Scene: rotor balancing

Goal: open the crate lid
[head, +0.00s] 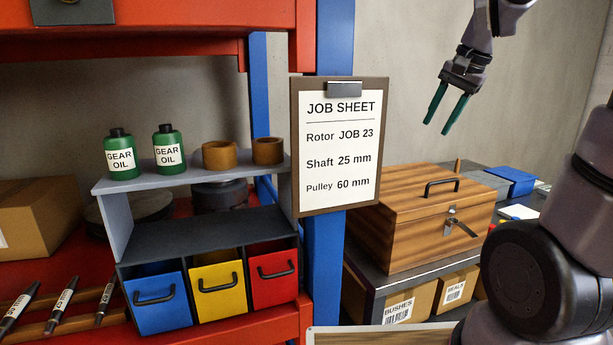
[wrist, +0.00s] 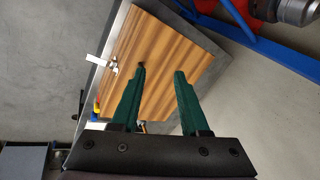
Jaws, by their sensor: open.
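The wooden crate (head: 420,240) stands on a grey bench at the right in the head view. Its lid (head: 415,190) is shut and has a dark handle (head: 441,187) on top. A metal latch (head: 451,218) with a dark lever is on the front; I cannot tell whether it is fastened. My gripper (head: 437,127) is open and empty, above the lid and apart from it, fingers pointing down. In the wrist view a striped wooden surface (wrist: 170,45), apparently the lid, lies beyond the open fingers. The lid's handle is mostly hidden there.
A job sheet board (head: 338,150) hangs on the blue post left of the crate. A red rack holds oil bottles (head: 169,150), a blue bin (head: 156,300) and other drawers. Cardboard boxes (head: 398,303) sit below the crate. A blue box (head: 511,181) lies behind it.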

